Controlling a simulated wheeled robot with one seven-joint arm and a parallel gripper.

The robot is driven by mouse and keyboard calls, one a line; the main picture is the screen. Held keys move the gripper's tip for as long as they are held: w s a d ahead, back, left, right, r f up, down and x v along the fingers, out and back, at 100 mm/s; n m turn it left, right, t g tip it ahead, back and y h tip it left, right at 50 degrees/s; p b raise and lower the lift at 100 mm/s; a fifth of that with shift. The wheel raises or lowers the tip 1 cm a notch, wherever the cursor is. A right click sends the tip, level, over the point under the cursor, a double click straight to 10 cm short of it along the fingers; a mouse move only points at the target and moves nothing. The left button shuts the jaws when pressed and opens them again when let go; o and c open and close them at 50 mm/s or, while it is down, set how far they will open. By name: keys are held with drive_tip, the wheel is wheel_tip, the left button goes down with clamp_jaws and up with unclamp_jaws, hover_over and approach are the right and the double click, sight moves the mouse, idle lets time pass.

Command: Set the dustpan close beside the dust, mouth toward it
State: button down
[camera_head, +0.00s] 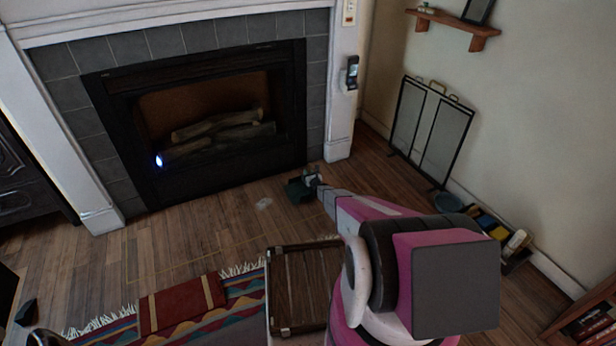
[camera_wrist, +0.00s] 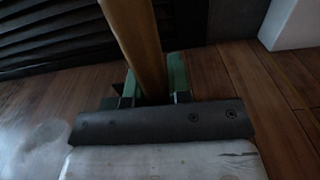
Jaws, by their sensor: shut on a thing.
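The dark green dustpan (camera_head: 297,191) is at the floor in front of the fireplace, at the end of my arm. My gripper (camera_head: 314,178) is shut on it. In the wrist view a wooden handle (camera_wrist: 135,42) runs up from between the jaws, with green parts on both sides. The dust (camera_head: 264,203) is a small pale patch on the floor, just left of the dustpan, with a short gap between. A pale grey patch (camera_wrist: 45,135) shows at left in the wrist view. I cannot tell which way the mouth faces or whether the pan touches the floor.
The black fireplace (camera_head: 210,120) stands behind. A wooden crate-like box (camera_head: 300,250) and a striped rug (camera_head: 225,320) lie in front. A folding screen (camera_head: 430,130), a blue bowl (camera_head: 448,203) and a tray of items (camera_head: 513,260) line the right wall. Floor left of the dust is clear.

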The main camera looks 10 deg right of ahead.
drive_tip(key=shift+f, duration=0.85)
drive_tip(key=shift+f, duration=0.2)
drive_tip(key=c, duration=1.1)
unclamp_jaws()
drive_tip(key=shift+o, duration=0.2)
drive_tip(key=shift+r, duration=0.1)
